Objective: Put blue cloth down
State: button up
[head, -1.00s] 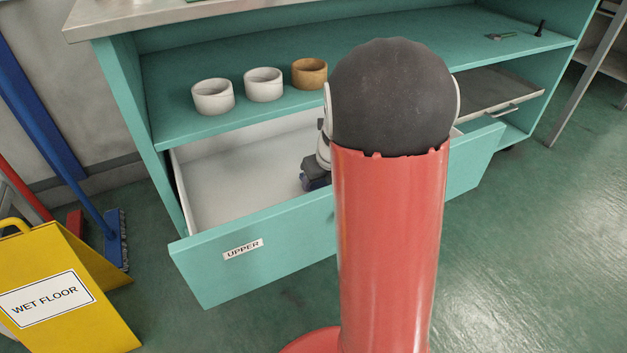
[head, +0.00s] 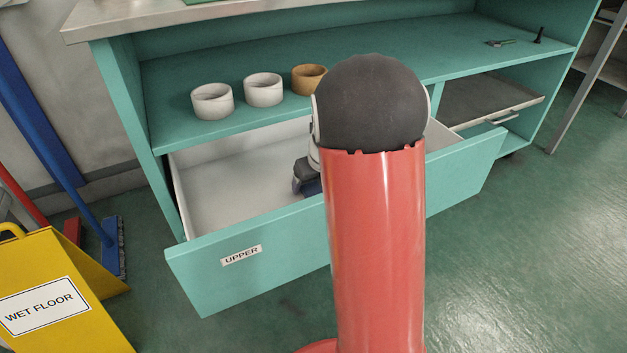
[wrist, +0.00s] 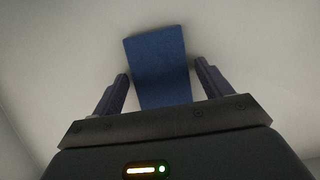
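The blue cloth (wrist: 158,62) lies flat on the pale drawer floor in the wrist view, a folded-looking strip running between my fingers. My gripper (wrist: 162,72) is open around it, with a small gap showing between each finger and the cloth's edges. The cloth's near end is hidden by the gripper body. In the head view my gripper (head: 307,180) is low inside the open drawer (head: 215,190) labelled UPPER.
On the shelf above stand two white bowls (head: 212,101) (head: 263,88) and a wooden one (head: 309,79). A grey tray (head: 490,100) sits in the right bay. A yellow wet floor sign (head: 62,290) stands at left. The drawer's left part is empty.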

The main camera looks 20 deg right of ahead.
jog(key=shift+o, duration=0.3)
jog(key=shift+r, duration=0.15)
jog(key=shift+r, duration=0.35)
jog(key=p+v, duration=0.4)
jog(key=v, duration=0.7)
jog(key=shift+s, duration=0.25)
jog(key=shift+r, duration=0.15)
